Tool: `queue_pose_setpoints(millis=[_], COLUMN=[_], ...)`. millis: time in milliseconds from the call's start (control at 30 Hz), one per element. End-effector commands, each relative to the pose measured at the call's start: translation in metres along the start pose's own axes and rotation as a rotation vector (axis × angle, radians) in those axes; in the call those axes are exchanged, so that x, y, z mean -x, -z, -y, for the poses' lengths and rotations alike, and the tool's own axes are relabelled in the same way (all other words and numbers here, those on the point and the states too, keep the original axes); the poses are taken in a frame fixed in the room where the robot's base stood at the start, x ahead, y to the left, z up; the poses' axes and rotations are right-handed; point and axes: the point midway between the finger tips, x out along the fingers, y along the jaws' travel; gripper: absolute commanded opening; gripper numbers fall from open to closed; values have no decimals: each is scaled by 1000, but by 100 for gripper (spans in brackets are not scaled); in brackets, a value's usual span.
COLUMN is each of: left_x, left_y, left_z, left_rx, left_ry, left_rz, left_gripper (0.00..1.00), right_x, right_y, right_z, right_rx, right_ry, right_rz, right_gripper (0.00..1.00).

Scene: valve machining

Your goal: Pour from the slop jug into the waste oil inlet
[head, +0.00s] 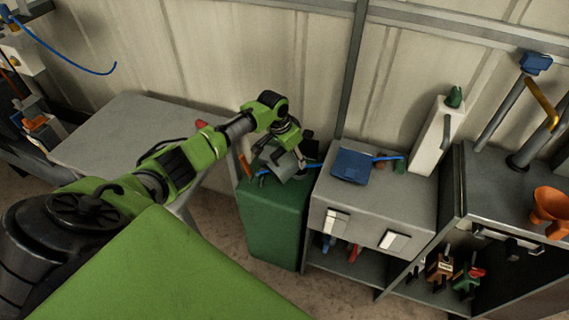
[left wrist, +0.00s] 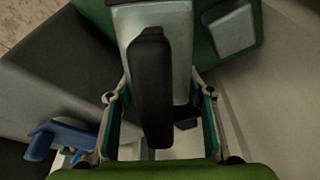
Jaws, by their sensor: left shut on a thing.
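My left gripper (head: 290,148) is above the green waste oil tank (head: 270,228), shut on the slop jug (head: 284,167). The jug is grey and appears tilted over the tank's top. In the left wrist view, the jug's black handle (left wrist: 152,90) lies between the two fingers, with its pale grey body (left wrist: 180,40) behind. The green tank top (left wrist: 215,62) shows past it, with a grey block (left wrist: 232,28) on it. I cannot make out the inlet opening; the jug and gripper cover that area. No liquid is visible. My right gripper is out of view.
A grey cabinet (head: 330,205) stands close to the tank's right, with a blue object (head: 352,166) on top. A grey table (head: 125,130) is at the left. A dark bench with an orange funnel (head: 549,205) is at the far right. The wall rises close behind.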

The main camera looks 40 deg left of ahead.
Motion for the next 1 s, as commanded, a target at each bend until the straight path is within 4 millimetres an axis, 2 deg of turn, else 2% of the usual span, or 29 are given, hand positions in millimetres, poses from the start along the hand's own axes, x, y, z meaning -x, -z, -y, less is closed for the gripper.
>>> queue_pose_setpoints(millis=[367, 600, 1000], left_x=[0, 1, 1], left_y=[1, 6, 5], left_z=[0, 0, 0], left_rx=[0, 2, 1], left_ry=[0, -1, 0], left_rz=[3, 89, 90], left_gripper=[20, 20, 20], right_x=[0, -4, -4], right_y=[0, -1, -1], right_z=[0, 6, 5], right_rx=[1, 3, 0], right_ry=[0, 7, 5], right_rz=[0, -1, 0], right_gripper=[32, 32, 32])
